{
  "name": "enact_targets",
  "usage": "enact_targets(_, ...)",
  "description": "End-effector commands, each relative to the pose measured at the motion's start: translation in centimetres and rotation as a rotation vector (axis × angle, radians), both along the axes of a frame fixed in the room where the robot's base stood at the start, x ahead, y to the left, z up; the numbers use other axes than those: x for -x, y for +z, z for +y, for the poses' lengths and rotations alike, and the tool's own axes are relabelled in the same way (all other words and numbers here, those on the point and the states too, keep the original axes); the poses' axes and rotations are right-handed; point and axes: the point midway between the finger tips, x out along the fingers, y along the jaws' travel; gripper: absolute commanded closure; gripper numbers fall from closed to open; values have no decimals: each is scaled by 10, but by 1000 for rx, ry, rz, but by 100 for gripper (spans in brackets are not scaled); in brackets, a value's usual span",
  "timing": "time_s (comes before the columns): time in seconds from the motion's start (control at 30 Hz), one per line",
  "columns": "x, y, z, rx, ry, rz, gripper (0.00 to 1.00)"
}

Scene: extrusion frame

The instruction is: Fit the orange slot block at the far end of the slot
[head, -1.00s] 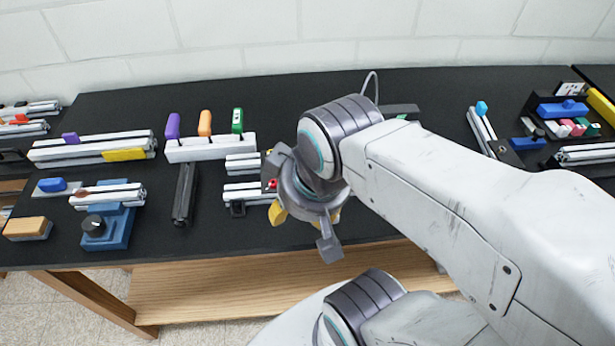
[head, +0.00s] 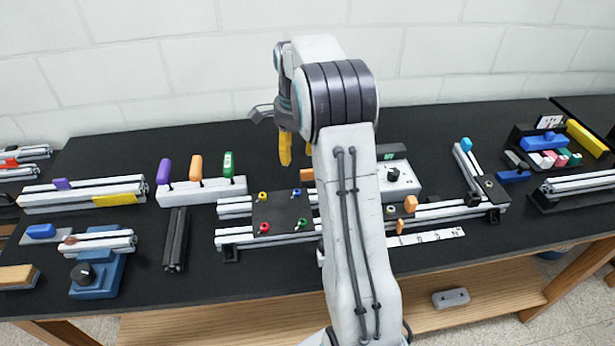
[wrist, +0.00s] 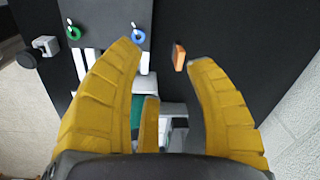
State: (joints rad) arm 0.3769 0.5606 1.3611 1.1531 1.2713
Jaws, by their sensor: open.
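An orange block (head: 307,174) lies on the black bench behind the extrusion frame, partly hidden by my arm in the head view. It likely matches the orange block (wrist: 179,57) near my right fingertip in the wrist view. My gripper (head: 294,155) has yellow fingers and is raised over the back of the bench. In the wrist view my gripper (wrist: 165,55) is open, with nothing held. Long slotted rails (head: 450,212) run right behind my arm. Two other orange pieces, one upright (head: 410,203) and one smaller (head: 400,226), are at the rails.
A dark plate (head: 275,213) with coloured knobs sits on the rails. A white box with a dial (head: 400,180) stands behind my arm. A white rack (head: 200,190) holds three coloured handles at left. The back left of the bench (head: 130,150) is clear.

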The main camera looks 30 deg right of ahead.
Motion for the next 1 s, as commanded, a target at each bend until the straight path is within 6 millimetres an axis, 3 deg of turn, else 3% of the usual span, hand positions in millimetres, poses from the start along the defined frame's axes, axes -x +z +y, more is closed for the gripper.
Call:
enact_targets(0.1, -13, -27, -25, -18, -151, 27, 50)
enact_targets(0.33, -23, -57, -52, -33, -328, 51, 50)
enact_targets(0.83, -24, -95, -56, -36, -373, 60, 50)
enact_targets(1.0, -23, -115, -54, -36, -372, 61, 50)
